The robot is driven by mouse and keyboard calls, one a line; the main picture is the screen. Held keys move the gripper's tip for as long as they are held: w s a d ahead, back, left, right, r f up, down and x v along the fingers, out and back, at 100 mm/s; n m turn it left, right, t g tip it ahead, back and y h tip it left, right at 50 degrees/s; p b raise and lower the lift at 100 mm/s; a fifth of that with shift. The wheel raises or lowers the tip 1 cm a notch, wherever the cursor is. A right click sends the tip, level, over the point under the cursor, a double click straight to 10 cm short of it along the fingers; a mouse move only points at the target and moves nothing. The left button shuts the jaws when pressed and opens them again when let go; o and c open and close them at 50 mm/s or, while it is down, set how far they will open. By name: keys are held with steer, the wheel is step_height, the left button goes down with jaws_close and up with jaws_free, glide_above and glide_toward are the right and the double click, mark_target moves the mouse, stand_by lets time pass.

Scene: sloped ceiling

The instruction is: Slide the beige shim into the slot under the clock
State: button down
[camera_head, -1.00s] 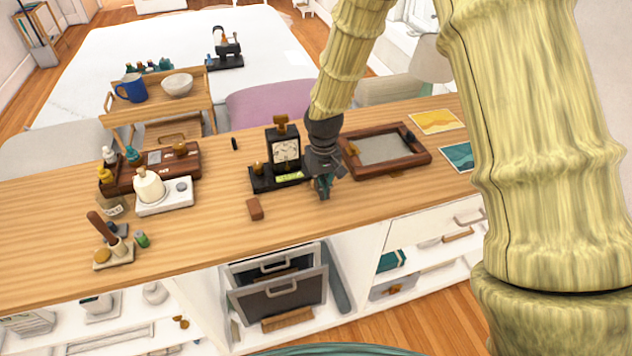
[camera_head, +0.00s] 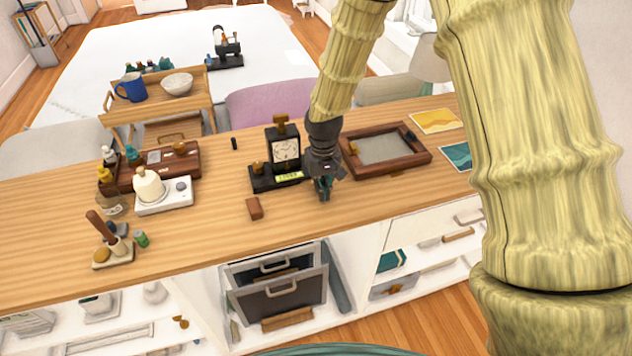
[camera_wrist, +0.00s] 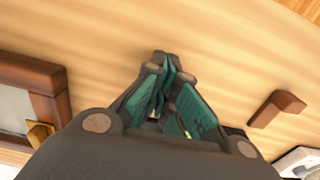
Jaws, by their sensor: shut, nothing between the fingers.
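The black clock (camera_head: 285,150) with a pale square dial stands upright on the wooden counter. Its dark base (camera_head: 262,184) spreads out to the left and front. A small pale yellow-green strip (camera_head: 289,177) shows at the base below the dial; I cannot tell whether it is a label or the shim. No clearly beige shim can be picked out, and the slot is not clear at this size. My gripper (camera_head: 323,195) is just right of the clock's base, pointing down, low over the counter. The wrist view shows its teal-padded fingers (camera_wrist: 165,66) shut and empty.
A brown block (camera_head: 254,208) lies in front of the clock; it also shows in the wrist view (camera_wrist: 278,108). A wood-framed tray (camera_head: 425,160) is close to my gripper's right. A white scale-like device (camera_head: 178,199) stands left. The counter's front middle is clear.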

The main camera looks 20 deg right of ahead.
steer(key=shift+f, duration=0.7)
steer(key=shift+s+f+b, duration=0.15)
steer(key=shift+f+b, duration=0.05)
steer(key=shift+b, duration=0.15)
steer(key=shift+s+f, duration=0.25)
steer(key=shift+w+r+p, duration=0.1)
steer(key=shift+r+p, duration=0.3)
steer(key=shift+r, duration=0.2)
steer(key=shift+s+r+p, duration=0.15)
steer(key=shift+r+p, duration=0.4)
steer(key=shift+r, duration=0.1)
steer(key=shift+s+r+p, duration=0.15)
steer(key=shift+r+p, duration=0.35)
steer(key=shift+r, duration=0.15)
steer(key=shift+s+r+p, duration=0.4)
steer(key=shift+r+p, duration=0.3)
steer(key=shift+r, duration=0.2)
steer(key=shift+s+r+p, duration=0.35)
steer(key=shift+r+p, duration=0.3)
steer(key=shift+r, duration=0.2)
